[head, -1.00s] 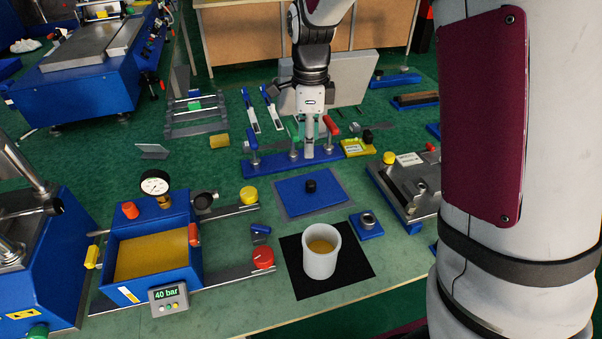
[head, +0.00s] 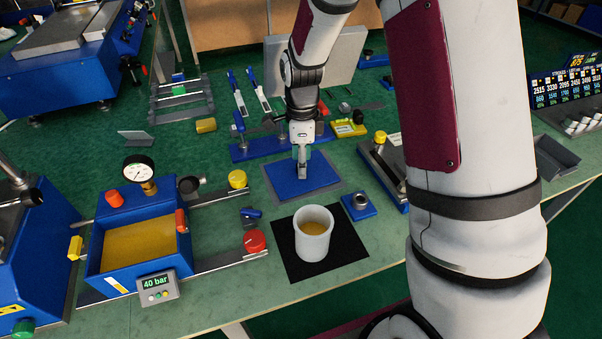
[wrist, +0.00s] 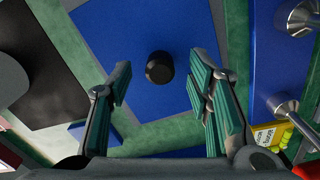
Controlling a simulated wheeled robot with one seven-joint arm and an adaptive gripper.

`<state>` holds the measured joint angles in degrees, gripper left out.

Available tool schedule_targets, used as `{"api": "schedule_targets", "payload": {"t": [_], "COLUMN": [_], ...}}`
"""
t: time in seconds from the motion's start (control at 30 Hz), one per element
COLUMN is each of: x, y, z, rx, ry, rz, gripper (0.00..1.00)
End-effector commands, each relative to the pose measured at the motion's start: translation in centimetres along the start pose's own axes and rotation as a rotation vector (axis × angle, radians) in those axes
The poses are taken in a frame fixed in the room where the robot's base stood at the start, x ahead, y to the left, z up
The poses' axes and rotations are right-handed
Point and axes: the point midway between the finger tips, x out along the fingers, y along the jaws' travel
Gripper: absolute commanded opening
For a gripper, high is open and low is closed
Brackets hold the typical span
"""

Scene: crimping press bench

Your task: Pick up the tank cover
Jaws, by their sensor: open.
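The tank cover looks to be the flat blue plate (head: 283,182) with a black knob (wrist: 159,67), lying on a grey mat (head: 334,193) on the bench. My gripper (head: 302,173) points down over the plate in the head view and hides the knob there. In the wrist view my gripper (wrist: 162,80) is open, with a finger on either side of the knob in the picture and nothing held. The gap in height above the knob cannot be told. The blue tank (head: 100,266) with amber contents stands at the left front.
A white cup (head: 313,240) stands on a black mat (head: 348,252) in front of the plate. A small blue block with a metal ring (head: 360,204) is to its right. A blue clamp rail (head: 255,150) runs behind. A metal-topped fixture (head: 378,165) stands right.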

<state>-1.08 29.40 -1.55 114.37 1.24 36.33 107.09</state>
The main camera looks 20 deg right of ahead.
Motion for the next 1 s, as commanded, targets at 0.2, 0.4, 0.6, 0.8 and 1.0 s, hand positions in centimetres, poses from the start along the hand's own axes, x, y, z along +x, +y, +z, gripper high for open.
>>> {"api": "schedule_targets", "payload": {"t": [0.2, 0.4, 0.6, 0.8, 1.0], "x": [1.53, 1.49, 1.47, 1.43, 0.75], "y": [0.0, -0.01, -0.01, -0.05, -0.08], "z": [0.11, 0.12, 0.12, 0.12, 0.13], "rx": [-0.002, -0.002, -0.001, -0.001, -0.001], "ry": [-0.001, -0.001, -0.001, -0.001, -0.001], "rz": [-0.001, -0.001, -0.001, -0.002, -0.004], "gripper": [0.46, 0.44, 0.0, 0.0, 0.0]}}
